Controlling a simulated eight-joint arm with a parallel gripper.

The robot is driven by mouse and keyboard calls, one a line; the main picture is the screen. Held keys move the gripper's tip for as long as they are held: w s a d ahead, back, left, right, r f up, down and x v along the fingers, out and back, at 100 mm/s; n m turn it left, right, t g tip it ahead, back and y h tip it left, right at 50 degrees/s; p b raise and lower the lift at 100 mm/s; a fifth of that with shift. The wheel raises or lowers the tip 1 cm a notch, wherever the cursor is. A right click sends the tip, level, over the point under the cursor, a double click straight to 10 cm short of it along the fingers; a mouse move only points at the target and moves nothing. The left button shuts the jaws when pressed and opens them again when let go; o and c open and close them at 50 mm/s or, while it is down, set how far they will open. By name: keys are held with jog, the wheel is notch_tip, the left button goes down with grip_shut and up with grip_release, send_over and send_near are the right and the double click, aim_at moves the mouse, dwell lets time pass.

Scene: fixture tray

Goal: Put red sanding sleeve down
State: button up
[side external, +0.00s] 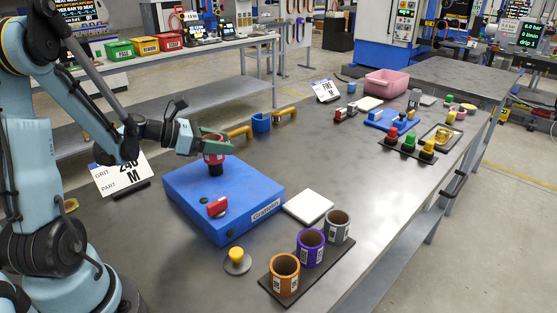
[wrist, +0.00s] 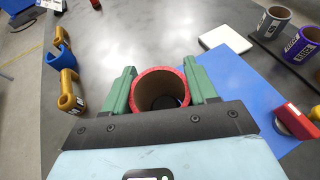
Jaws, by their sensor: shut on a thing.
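My gripper (wrist: 160,92) is shut on the red sanding sleeve (wrist: 161,75), with a green finger on either side of it. The sleeve is an upright open tube. In the side view the red sleeve (side external: 214,158) stands over the black spindle (side external: 215,169) on top of the blue sander box (side external: 190,195). A dark round shape shows through the tube in the wrist view. I cannot tell whether the sleeve's lower end is around the spindle or just above it. Orange (side external: 284,273), purple (side external: 310,249) and grey (side external: 337,226) sleeves stand on a dark strip (side external: 264,282).
The box carries a red switch (side external: 217,207). A yellow button (side external: 236,256) is in front and a white pad (side external: 308,206) is at right. A blue hook (side external: 261,122) and yellow handles (side external: 286,112) lie behind. The table's middle (side external: 330,160) is clear.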

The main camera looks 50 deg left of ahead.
jog(key=shift+f, duration=1.9)
jog(key=shift+f, duration=0.15)
jog(key=o, duration=1)
jog(key=shift+o, duration=0.2)
jog(key=shift+v, duration=3.75)
